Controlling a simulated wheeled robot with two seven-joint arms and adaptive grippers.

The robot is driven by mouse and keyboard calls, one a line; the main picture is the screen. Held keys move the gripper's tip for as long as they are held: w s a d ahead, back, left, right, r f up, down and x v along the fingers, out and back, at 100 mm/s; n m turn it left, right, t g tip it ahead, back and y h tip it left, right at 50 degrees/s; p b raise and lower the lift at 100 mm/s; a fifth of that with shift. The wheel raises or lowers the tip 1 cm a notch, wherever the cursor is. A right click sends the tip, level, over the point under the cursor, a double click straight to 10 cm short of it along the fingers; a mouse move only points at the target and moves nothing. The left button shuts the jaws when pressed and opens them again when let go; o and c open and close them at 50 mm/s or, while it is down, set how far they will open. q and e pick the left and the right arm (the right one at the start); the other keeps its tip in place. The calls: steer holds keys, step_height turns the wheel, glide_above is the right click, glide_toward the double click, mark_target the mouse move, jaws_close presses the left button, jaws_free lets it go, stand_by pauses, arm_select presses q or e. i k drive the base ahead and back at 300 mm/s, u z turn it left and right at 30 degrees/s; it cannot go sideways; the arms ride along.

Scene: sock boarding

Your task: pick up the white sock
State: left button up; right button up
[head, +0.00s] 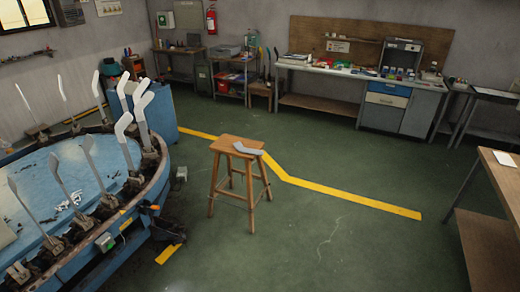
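A pale, whitish-grey flat bent piece that looks like the white sock (248,149) lies on top of a wooden stool (230,142). It rests near the stool's right side. The stool stands upright on the green floor near the middle of the head view. Neither of my grippers shows in this view.
A round blue boarding machine (75,245) with several upright foot-shaped boards, some white, fills the left. A yellow floor line (340,195) runs past the stool. A wooden table (508,190) stands at right, a long workbench (340,75) at the back. Floor right of the stool is clear.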

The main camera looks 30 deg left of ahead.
mark_target(238, 145)
steer(key=z, duration=0.2)
steer(key=i, duration=1.8)
steer(key=u, duration=0.45)
steer(key=i, duration=1.15)
steer(key=u, duration=1.65)
steer(key=i, duration=0.75)
steer(key=u, duration=0.65)
